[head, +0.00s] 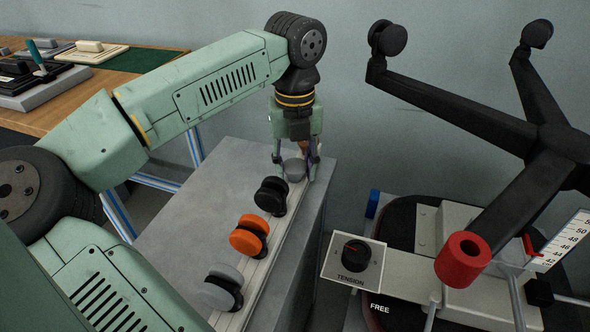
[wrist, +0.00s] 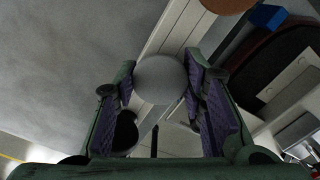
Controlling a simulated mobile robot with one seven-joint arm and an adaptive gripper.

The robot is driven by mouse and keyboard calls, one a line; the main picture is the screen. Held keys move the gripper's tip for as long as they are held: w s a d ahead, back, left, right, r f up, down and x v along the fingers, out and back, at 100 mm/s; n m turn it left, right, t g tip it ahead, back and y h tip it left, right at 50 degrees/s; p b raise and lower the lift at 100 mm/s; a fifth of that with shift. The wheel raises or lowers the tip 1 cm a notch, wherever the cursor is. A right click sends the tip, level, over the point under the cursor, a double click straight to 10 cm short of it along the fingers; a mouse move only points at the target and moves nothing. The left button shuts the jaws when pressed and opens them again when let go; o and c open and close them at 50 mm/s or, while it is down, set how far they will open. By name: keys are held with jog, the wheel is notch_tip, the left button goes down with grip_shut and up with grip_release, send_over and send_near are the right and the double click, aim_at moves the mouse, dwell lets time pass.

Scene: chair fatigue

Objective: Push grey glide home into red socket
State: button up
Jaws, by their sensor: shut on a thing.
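The grey glide (head: 294,168) is a rounded grey piece at the far end of the pale rail on the grey bench. My gripper (head: 296,166) points down over it and is shut on it. In the wrist view the glide's smooth grey dome (wrist: 160,80) sits between the two purple-padded fingers of my gripper (wrist: 165,100). Its underside is hidden, so I cannot tell whether it touches the rail. The red socket (head: 463,258) is a short red cylinder with a round hole, at the end of a black chair-base leg, well to the right of my gripper.
A black caster (head: 270,196), an orange caster (head: 249,237) and a grey caster (head: 223,287) line the rail (head: 262,272). A tension dial (head: 355,255) stands left of the socket. The black chair base (head: 545,185) spreads over the right side. A wooden table (head: 75,95) stands at back left.

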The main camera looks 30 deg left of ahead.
aim_at(295, 165)
jog(key=shift+r, duration=0.15)
jog(key=shift+r+p, duration=1)
jog(key=shift+r, duration=0.65)
jog(key=shift+r+p, duration=1.2)
jog(key=shift+r, duration=0.8)
